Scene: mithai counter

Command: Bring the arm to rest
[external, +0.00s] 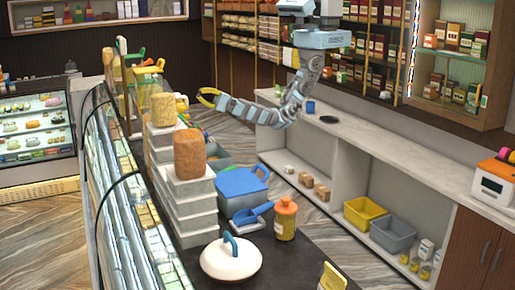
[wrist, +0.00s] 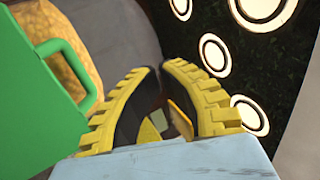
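My arm hangs from the ceiling-side mount at the top of the external view and bends out to the left. My gripper (external: 208,97) is at its end, in the air above the aisle side of the display counter. In the wrist view its yellow and black fingers (wrist: 158,72) lean together, with their tips close to each other and only a thin gap showing. I see nothing held between them.
The counter carries stacked grey blocks (external: 190,199), a brown cylinder (external: 189,155), a blue box (external: 240,183), an orange jar (external: 286,219) and a white lid (external: 231,259). A green-handled thing (wrist: 35,85) and several pale round items (wrist: 214,54) show in the wrist view.

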